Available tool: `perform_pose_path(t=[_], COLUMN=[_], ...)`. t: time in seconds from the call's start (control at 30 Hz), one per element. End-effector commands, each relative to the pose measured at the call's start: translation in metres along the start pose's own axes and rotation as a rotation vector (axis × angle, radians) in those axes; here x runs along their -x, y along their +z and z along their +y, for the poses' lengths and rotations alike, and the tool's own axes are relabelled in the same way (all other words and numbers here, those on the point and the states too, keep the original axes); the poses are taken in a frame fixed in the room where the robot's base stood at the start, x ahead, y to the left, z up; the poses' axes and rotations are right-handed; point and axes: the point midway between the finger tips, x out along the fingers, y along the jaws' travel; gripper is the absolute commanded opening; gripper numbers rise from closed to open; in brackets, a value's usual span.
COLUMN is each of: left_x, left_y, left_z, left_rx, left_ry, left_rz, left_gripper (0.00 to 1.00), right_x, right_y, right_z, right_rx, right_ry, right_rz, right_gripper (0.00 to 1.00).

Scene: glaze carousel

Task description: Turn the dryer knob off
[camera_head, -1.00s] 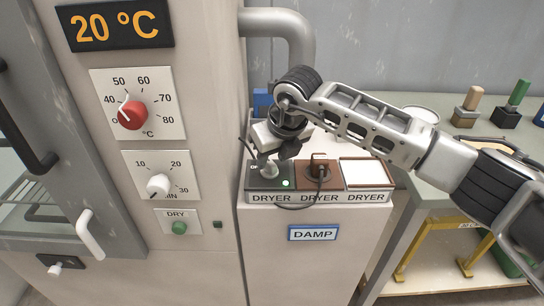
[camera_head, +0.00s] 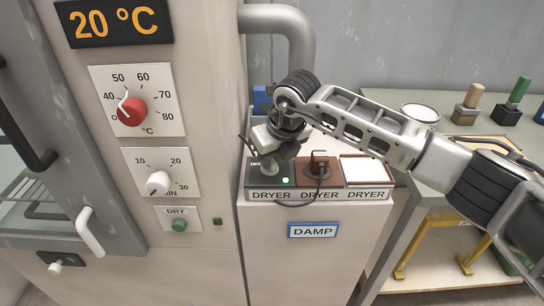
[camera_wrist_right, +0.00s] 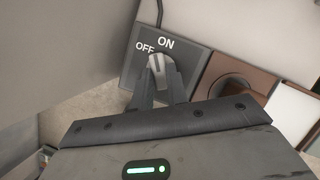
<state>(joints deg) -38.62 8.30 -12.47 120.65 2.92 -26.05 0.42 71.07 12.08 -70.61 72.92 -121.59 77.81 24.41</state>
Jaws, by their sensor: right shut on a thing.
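The dryer knob (camera_wrist_right: 157,66) is a grey lever on a dark panel (camera_wrist_right: 133,68) marked OFF and ON. In the right wrist view its tip points up near the two labels, and I cannot tell exactly which mark it is on. My right gripper (camera_wrist_right: 160,75) is shut on the knob, a finger on each side. In the head view the right gripper (camera_head: 267,161) reaches down to the left dark switch panel (camera_head: 257,181) and mostly hides the knob. My left gripper is not in view.
A brown socket panel (camera_head: 309,181) with a plug and cable is beside the switch, then a white panel (camera_head: 362,172). The cabinet (camera_head: 180,270) with red and white dials stands left. A bench with stamps and a round tin (camera_head: 420,112) is at right.

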Motion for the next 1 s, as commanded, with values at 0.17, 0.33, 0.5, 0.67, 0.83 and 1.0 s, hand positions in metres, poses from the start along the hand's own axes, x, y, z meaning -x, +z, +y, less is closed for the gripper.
perform_pose_path(t=[0.17, 0.33, 0.5, 0.67, 0.83, 1.0], left_x=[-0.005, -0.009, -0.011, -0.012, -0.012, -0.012], left_y=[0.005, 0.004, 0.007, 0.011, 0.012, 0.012], left_z=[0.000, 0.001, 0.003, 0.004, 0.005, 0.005], left_rx=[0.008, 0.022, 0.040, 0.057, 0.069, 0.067], left_ry=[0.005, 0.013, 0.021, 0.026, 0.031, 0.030], left_rz=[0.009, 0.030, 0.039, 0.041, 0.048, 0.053], left_gripper=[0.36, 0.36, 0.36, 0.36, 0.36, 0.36], right_x=[-0.002, -0.003, -0.002, -0.002, -0.002, -0.001], right_y=[-0.001, 0.000, 0.001, 0.001, 0.003, 0.004], right_z=[-0.002, -0.003, -0.005, -0.006, -0.007, -0.008], right_rx=[0.078, 0.201, 0.348, 0.487, 0.628, 0.752], right_ry=[0.032, 0.084, 0.145, 0.204, 0.262, 0.313], right_rz=[-0.001, -0.002, -0.002, -0.001, -0.001, 0.000], right_gripper=[0.00, 0.00, 0.00, 0.00, 0.00, 0.00])
